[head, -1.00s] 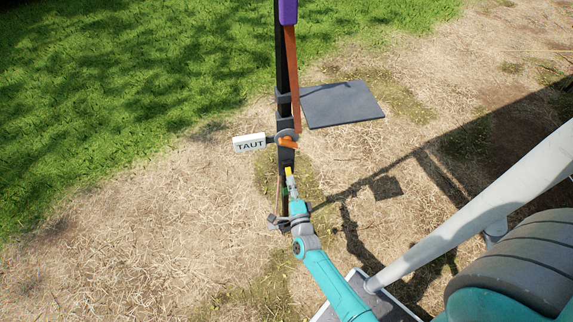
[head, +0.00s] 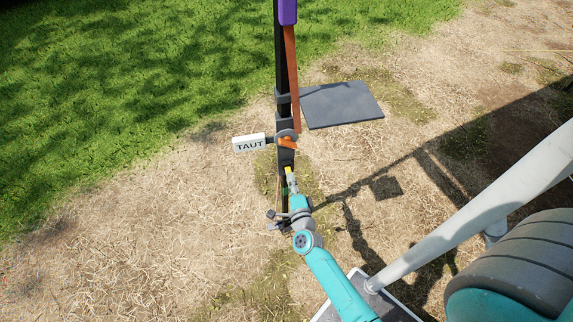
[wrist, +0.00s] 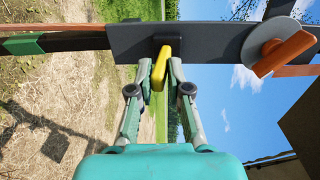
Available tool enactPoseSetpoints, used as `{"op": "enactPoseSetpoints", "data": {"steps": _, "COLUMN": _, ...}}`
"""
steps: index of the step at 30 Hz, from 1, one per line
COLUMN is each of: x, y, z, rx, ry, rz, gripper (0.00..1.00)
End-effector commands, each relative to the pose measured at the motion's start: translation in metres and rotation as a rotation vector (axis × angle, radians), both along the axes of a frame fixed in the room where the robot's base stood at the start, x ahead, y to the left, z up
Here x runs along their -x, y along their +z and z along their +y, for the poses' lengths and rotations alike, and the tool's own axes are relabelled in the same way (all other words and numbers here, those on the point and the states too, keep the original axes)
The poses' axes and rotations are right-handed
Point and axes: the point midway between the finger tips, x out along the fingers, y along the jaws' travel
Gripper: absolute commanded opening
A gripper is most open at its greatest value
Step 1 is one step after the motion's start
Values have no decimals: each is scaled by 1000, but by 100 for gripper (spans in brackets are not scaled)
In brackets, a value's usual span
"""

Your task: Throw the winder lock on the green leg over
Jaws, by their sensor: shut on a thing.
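The leg is a dark post (head: 284,105) with a green band (wrist: 22,45) on its lower part. A small yellow lever (wrist: 161,67), which looks like the winder lock, sticks out of the dark plate (wrist: 200,41) on the leg. It also shows in the head view (head: 288,171). My gripper (wrist: 161,73) has one finger on each side of the yellow lever and is shut on it. In the head view my gripper (head: 291,181) is at the leg, below the sign, and its fingertips are small there.
A grey disc with an orange handle (wrist: 283,52) sits beside the lever on the same plate. A white TAUT sign (head: 249,143) sticks out left of the leg. A dark flat panel (head: 342,104) is at the right. Dry ground lies around.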

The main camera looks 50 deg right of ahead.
Motion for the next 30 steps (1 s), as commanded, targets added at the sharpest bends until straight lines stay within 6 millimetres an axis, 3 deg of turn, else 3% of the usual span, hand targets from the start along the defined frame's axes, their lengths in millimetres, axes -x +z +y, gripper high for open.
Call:
{"op": "enactPoseSetpoints", "data": {"steps": 25, "x": 2, "y": 2, "z": 3, "rx": -34, "ry": 7, "rz": 55, "gripper": 0}}
{"op": "enactPoseSetpoints", "data": {"steps": 26, "x": 2, "y": 2, "z": 3, "rx": -34, "ry": 7, "rz": 55, "gripper": 23}}
{"op": "enactPoseSetpoints", "data": {"steps": 27, "x": 2, "y": 2, "z": 3, "rx": -35, "ry": 7, "rz": 55, "gripper": 33}}
{"op": "enactPoseSetpoints", "data": {"steps": 28, "x": 2, "y": 3, "z": 3, "rx": -35, "ry": 6, "rz": 54, "gripper": 41}}
{"op": "enactPoseSetpoints", "data": {"steps": 30, "x": 2, "y": 3, "z": 3, "rx": -34, "ry": 5, "rz": 53, "gripper": 42}}
